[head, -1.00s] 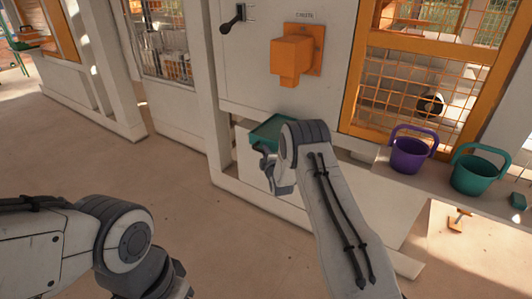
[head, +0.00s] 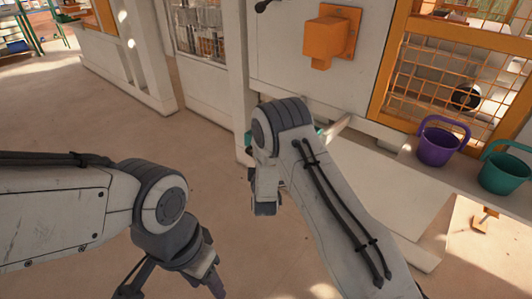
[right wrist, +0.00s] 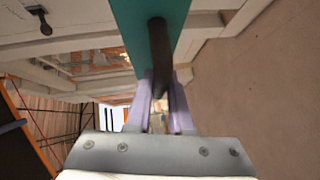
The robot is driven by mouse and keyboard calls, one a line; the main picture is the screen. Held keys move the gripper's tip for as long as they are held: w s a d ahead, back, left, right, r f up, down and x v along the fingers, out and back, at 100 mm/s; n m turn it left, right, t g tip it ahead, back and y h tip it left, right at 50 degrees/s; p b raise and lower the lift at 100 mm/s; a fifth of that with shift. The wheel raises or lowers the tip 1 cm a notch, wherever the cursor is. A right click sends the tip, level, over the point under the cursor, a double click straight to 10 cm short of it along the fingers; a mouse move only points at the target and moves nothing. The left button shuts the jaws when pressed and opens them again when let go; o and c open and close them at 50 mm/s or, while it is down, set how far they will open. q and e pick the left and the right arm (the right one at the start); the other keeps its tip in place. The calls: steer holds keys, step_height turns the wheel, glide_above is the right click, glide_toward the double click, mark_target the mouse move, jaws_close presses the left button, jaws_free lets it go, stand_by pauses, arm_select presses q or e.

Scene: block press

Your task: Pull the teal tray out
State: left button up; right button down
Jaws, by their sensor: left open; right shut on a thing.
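The teal tray (right wrist: 126,22) fills the top middle of the right wrist view, with a dark bar (right wrist: 160,48) standing out from it. My right gripper (right wrist: 161,98) is shut on this bar, its two pale fingers on either side. In the head view my right arm hides most of the tray; only small teal bits (head: 248,138) show beside the wrist. My right fingers are hidden there too. My left gripper (head: 172,284) is open and empty at the bottom left, over the floor and far from the tray.
A white machine panel with an orange chute (head: 328,36) stands above the tray's place. A purple bucket (head: 437,148) and a teal bucket (head: 503,174) stand on a ledge at the right. An orange mesh frame (head: 392,60) rises behind them. The floor at the left is clear.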

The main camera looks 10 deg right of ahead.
steer(key=shift+s, duration=0.1)
steer(key=c, duration=0.8)
jaws_free()
steer(key=shift+a, duration=0.1)
steer(key=s, duration=0.3)
steer(key=s+r, duration=0.1)
steer(key=s, duration=0.2)
steer(key=s+a, duration=0.1)
steer(key=s, duration=0.3)
steer(key=shift+s+a+r, duration=0.1)
steer(key=shift+r, duration=0.1)
